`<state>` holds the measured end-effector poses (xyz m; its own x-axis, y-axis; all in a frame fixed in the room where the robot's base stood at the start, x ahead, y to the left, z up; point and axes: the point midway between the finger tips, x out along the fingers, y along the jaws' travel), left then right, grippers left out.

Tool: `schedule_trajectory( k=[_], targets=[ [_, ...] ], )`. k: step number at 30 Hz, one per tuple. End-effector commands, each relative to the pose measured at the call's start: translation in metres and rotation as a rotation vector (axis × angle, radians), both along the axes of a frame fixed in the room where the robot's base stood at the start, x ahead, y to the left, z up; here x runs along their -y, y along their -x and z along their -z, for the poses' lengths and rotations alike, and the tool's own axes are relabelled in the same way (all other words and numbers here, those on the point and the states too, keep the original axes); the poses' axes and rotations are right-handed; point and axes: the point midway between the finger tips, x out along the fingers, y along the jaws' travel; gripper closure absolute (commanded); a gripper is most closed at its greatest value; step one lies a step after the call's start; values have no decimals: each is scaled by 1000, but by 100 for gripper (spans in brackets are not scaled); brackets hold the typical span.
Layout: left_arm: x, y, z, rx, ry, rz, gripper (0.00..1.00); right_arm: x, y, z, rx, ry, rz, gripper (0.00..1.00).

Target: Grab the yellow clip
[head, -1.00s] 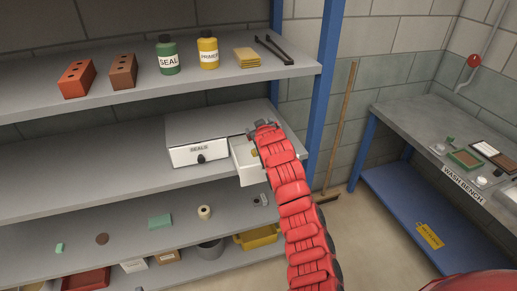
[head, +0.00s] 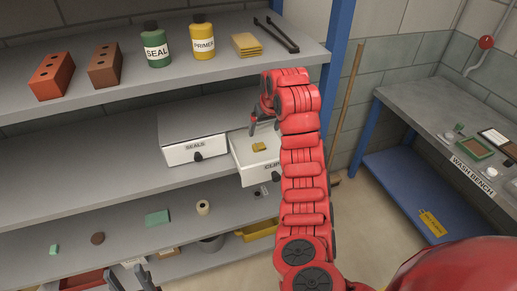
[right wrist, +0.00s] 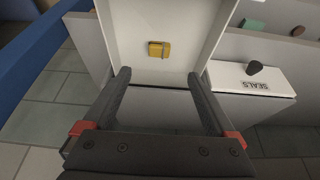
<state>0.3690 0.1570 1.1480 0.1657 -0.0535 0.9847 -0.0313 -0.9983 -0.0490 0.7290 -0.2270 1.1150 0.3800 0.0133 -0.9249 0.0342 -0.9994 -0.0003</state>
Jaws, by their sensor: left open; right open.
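The yellow clip (head: 259,147) lies on the floor of the open white drawer (head: 246,171), whose front label reads "CLIP" with the rest hidden by my arm. In the right wrist view the clip (right wrist: 159,49) lies inside the drawer, beyond and between my fingertips, untouched. My right gripper (head: 264,126) is open and empty above the drawer, a little behind the clip in the head view. Its two fingers (right wrist: 159,76) show apart in the wrist view. My left gripper (head: 128,277) is open at the bottom edge of the head view, partly cut off, far from the clip.
The shut SEALS drawer unit (head: 197,150) stands left of the open drawer. The upper shelf (head: 190,82) overhangs with bricks, bottles, yellow cloths and black tongs. A blue post (head: 336,75) rises at the right. The middle shelf (head: 80,162) is clear to the left.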

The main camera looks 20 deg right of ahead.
Motion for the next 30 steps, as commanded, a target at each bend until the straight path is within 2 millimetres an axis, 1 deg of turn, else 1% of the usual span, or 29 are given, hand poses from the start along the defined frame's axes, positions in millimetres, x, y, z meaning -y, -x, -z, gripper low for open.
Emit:
schedule_trajectory(
  k=[1,7,9,15,17,19,23,26,29,30],
  targets=[
    [0,0,5,0,0,0,50,1,-2,7,0,-1,0,9],
    [0,0,14,0,0,0,50,0,-10,26,1,-2,0,9],
    [0,0,22,0,0,0,50,0,-13,35,1,-4,1,9],
    [0,0,36,0,0,0,50,0,-20,49,3,-2,0,9],
    [0,0,28,0,0,0,50,-1,-23,54,-1,-2,-1,9],
    [0,0,27,0,0,0,50,-1,-25,62,-3,-1,0,9],
    [0,0,24,0,0,0,50,-1,-29,68,0,0,1,9],
    [0,0,12,0,0,0,50,-1,-31,76,-5,-1,0,9],
    [0,0,-2,0,0,0,50,-1,-36,90,-6,-1,1,9],
    [0,0,-2,0,0,0,50,0,-39,97,-4,-2,1,9]
  ],
)
